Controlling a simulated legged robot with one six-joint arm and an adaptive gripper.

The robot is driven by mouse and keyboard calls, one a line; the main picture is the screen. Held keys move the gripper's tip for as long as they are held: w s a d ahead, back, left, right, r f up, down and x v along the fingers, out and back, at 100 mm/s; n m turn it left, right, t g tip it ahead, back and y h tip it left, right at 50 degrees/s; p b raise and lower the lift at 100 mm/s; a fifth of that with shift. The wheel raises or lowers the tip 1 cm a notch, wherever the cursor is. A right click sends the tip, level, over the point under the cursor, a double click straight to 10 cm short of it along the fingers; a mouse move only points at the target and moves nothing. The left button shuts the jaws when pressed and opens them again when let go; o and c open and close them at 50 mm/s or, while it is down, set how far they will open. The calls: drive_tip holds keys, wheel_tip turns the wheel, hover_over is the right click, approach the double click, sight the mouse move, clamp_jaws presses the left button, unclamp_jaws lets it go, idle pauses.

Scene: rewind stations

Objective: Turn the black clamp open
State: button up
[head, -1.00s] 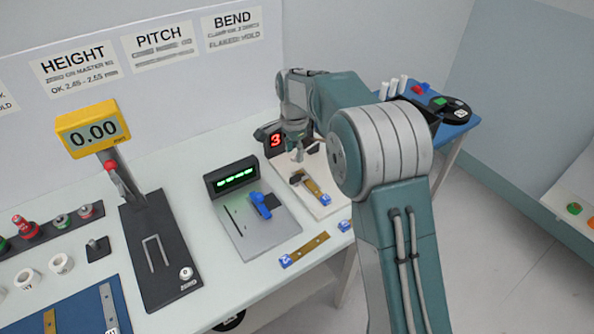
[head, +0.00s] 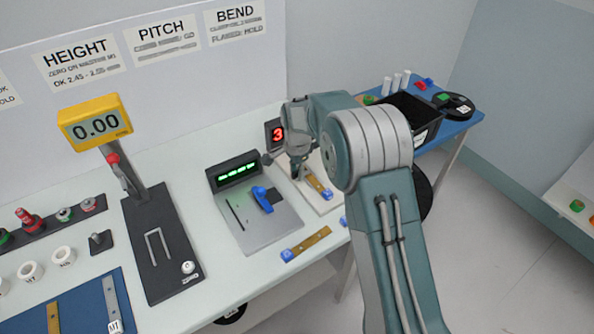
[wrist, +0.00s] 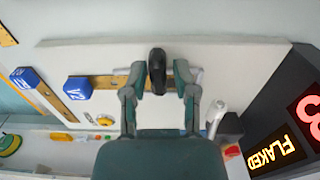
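The black clamp (wrist: 157,70) shows in the wrist view as a dark rounded handle between my two fingertips. My gripper (wrist: 159,73) is open around it, with a narrow gap on at least the right side; contact on the left is hard to tell. A brass strip with a blue tag (wrist: 78,88) lies on the pale board (wrist: 235,62) and runs toward the clamp. In the head view my gripper (head: 297,172) is down over the board (head: 325,206), and hides most of the clamp.
A red-digit display (head: 277,134) stands close behind my gripper. A grey plate with a blue lever (head: 262,198) is to the left. Another blue-tagged brass strip (head: 309,243) lies in front. A black bin (head: 412,115) is on the blue table to the right.

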clamp_jaws()
drive_tip(key=shift+n, duration=0.4)
drive_tip(key=n, duration=1.2)
drive_tip(key=shift+w+r, duration=0.1)
drive_tip(key=shift+n, duration=2.3)
